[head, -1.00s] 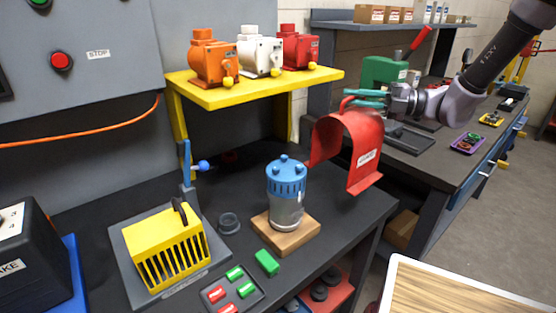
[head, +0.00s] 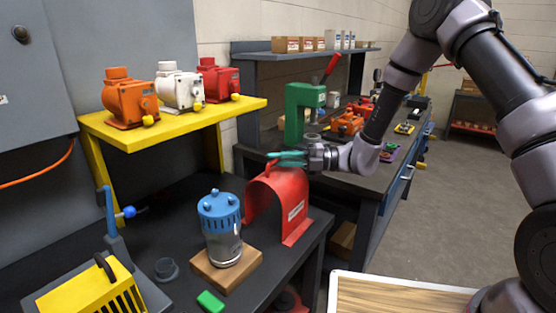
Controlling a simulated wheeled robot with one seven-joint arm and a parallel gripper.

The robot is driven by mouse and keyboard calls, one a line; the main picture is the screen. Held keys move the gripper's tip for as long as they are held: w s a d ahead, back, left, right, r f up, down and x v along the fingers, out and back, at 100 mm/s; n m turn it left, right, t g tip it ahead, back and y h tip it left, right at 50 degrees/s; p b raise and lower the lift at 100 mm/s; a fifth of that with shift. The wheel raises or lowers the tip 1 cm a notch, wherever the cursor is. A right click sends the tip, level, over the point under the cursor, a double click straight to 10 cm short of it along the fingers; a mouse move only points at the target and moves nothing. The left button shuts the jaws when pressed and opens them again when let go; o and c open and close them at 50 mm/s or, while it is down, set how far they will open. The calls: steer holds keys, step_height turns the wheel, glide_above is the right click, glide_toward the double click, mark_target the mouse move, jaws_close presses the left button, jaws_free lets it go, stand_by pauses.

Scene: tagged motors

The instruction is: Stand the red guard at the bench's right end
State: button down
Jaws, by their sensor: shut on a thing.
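The red guard (head: 287,201) is an arched sheet with a white label and a flange at its foot. It is at the right end of the dark bench (head: 190,283), to the right of the blue-topped motor (head: 220,224) on its wooden block. The guard is upright. Its foot looks at or very near the bench top; I cannot tell whether it touches.
A yellow shelf (head: 163,125) carries orange, white and red motors. A green press (head: 302,110) is on the bench behind. A wooden-topped surface (head: 385,297) is at front right.

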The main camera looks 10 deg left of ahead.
steer(key=c, duration=0.9)
jaws_free()
